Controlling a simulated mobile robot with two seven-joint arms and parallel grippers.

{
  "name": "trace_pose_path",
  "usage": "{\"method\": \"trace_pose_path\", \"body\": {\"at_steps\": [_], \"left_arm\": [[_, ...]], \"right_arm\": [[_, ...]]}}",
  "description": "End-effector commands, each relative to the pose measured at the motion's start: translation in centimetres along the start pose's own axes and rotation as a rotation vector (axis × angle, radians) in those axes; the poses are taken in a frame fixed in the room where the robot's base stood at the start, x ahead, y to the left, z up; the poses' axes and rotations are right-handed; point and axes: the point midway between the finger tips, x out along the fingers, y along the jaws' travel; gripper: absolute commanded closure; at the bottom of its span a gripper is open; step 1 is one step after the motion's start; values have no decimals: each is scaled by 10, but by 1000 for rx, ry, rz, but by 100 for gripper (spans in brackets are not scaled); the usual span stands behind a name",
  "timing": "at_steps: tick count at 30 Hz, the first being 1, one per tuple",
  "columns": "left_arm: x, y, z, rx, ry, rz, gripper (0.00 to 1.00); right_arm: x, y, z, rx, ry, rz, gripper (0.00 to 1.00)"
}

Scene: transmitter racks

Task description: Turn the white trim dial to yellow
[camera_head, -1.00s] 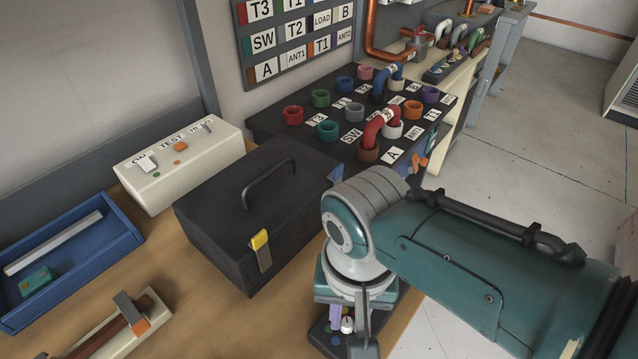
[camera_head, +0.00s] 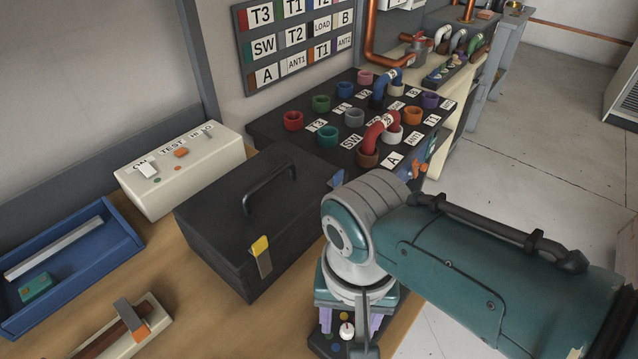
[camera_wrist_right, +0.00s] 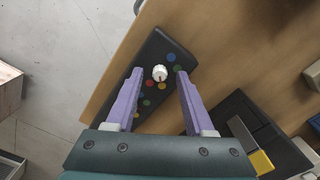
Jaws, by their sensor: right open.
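The white trim dial (camera_wrist_right: 159,73) sits on a dark panel (camera_wrist_right: 160,48) with several coloured dots around it. A yellow dot (camera_wrist_right: 147,102) lies below the dial in the right wrist view. I cannot tell where the dial's pointer points. My right gripper (camera_wrist_right: 158,76) is open, with one purple finger on each side of the dial; a gap shows on both sides. In the head view the dial (camera_head: 346,331) shows between the fingers, below my wrist. My left gripper is not in view.
A black toolbox (camera_head: 250,215) with a yellow latch stands left of my right arm. A cream switch box (camera_head: 180,168), a blue tray (camera_head: 70,265) and a cream lever block (camera_head: 125,330) lie further left. A black socket panel (camera_head: 285,127) is behind.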

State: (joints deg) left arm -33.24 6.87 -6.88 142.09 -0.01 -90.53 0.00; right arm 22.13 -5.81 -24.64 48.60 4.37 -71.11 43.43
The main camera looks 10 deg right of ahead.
Motion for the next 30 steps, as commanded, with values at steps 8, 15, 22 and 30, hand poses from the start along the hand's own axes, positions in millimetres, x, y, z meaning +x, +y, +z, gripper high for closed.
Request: {"method": "trace_pose_path", "body": {"at_steps": [8, 15, 22, 30], "left_arm": [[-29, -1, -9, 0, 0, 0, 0], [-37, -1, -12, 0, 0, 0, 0], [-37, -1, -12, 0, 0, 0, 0], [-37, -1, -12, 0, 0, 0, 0]], "right_arm": [[-56, 0, 0, 1, 2, -2, 47], [-89, 0, 0, 0, 0, -1, 47], [-95, 0, 0, 0, 0, 1, 47], [-95, 0, 0, 0, 0, 1, 47]]}}
